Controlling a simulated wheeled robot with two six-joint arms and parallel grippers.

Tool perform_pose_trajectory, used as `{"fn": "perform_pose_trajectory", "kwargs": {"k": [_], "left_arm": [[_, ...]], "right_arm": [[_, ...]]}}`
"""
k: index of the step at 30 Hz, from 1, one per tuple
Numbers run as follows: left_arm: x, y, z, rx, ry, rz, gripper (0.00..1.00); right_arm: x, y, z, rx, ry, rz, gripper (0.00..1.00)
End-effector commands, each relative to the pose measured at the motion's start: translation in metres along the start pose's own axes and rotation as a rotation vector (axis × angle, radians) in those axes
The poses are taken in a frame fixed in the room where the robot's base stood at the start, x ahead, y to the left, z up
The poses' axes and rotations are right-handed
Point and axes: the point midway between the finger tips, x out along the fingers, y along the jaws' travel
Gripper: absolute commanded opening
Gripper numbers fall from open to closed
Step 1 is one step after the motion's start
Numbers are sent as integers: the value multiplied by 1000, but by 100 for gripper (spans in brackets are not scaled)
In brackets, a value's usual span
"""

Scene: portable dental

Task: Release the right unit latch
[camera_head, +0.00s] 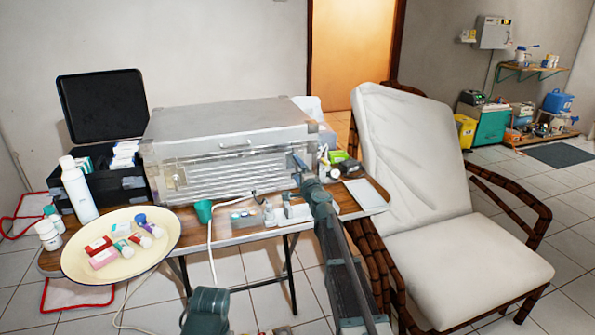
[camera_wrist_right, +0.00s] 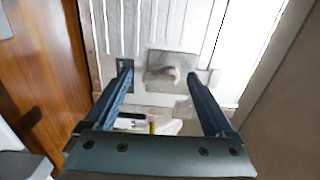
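The silver metal unit case (camera_head: 230,125) stands closed on the wooden table, with a ribbed front. Its left latch (camera_head: 177,176) shows at the front's left end. The right latch is hidden behind my right gripper (camera_head: 298,162) in the head view. In the right wrist view, the right latch (camera_wrist_right: 165,76), a plate with a raised middle, lies between the tips of my right gripper (camera_wrist_right: 158,72). The two fingers are apart, one on each side of the latch, and hold nothing. I cannot tell whether they touch the case.
A cream tray (camera_head: 80,262) with small boxes and bottles sits at the table's left. A white bottle (camera_head: 78,190) and an open black case (camera_head: 102,105) stand behind it. Small items and a green cup (camera_head: 204,210) line the front edge. A cushioned chair (camera_head: 440,250) stands right.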

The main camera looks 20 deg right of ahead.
Motion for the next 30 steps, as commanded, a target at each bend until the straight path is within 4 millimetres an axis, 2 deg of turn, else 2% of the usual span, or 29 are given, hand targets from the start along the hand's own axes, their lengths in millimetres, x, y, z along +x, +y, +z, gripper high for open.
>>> {"fn": "perform_pose_trajectory", "kwargs": {"k": [8, 14, 20, 30], "left_arm": [[0, 0, 0, 0, 0, 0, 88], [0, 0, 0, 0, 0, 0, 88], [0, 0, 0, 0, 0, 0, 88], [0, 0, 0, 0, 0, 0, 88]], "right_arm": [[0, 0, -1, 2, 1, 0, 88], [-13, 0, 0, 2, 1, 0, 88], [-44, 0, 0, 2, 2, 0, 88], [-118, 0, 1, 1, 1, 0, 88]]}}
